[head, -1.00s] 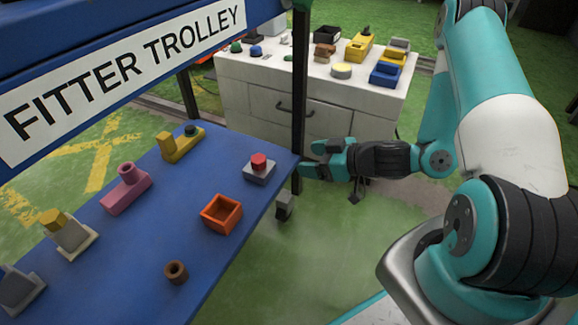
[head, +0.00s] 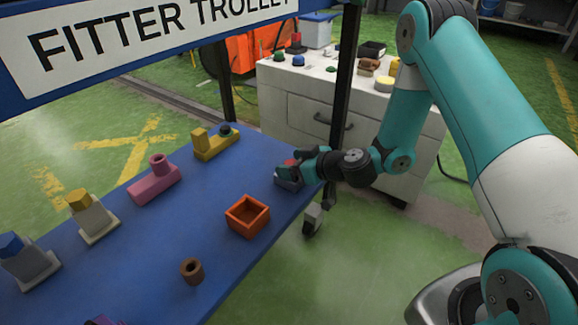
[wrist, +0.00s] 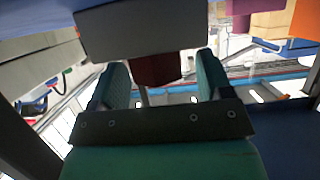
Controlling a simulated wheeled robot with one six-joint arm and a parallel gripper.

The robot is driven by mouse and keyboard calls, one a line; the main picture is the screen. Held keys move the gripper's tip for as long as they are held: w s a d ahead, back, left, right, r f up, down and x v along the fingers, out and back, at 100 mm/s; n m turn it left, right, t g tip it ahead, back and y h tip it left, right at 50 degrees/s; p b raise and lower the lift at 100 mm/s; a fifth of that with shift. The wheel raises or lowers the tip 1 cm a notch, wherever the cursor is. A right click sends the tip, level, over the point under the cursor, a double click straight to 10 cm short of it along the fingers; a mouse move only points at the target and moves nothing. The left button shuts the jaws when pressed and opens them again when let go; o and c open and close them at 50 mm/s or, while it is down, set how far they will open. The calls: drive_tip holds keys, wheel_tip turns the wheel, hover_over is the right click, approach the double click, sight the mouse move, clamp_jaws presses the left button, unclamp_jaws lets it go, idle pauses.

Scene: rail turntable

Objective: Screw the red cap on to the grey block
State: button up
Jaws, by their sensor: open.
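The grey block (head: 288,183) stands at the right edge of the blue trolley top (head: 195,225), partly hidden by my gripper (head: 289,173). The red cap (head: 291,162) shows just above the block, largely covered by the gripper. In the wrist view the grey block (wrist: 145,32) fills the top middle, and the dark red cap (wrist: 157,68) sits against it. My open gripper (wrist: 163,72) has one finger on each side of the cap, with a visible gap on both sides. I cannot tell how far the cap is screwed on.
An orange open box (head: 247,217) and a brown ring (head: 191,271) stand left of the gripper. Pink (head: 154,181) and yellow (head: 215,145) blocks are farther left. A dark trolley post (head: 346,85) rises close behind my gripper. A white cabinet (head: 300,108) stands beyond.

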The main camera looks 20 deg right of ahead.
sight(290, 163)
drive_tip(key=shift+w+a+f, duration=0.2)
drive_tip(key=shift+w+a, duration=0.05)
drive_tip(key=shift+w, duration=0.1)
drive_tip(key=c, duration=1)
drive_tip(key=o, duration=1)
drive_tip(key=shift+o, duration=0.4)
drive_tip(key=shift+r, duration=0.1)
drive_tip(key=shift+r+p, duration=1.25)
drive_tip(key=shift+r, duration=0.75)
drive_tip(key=shift+f, duration=0.1)
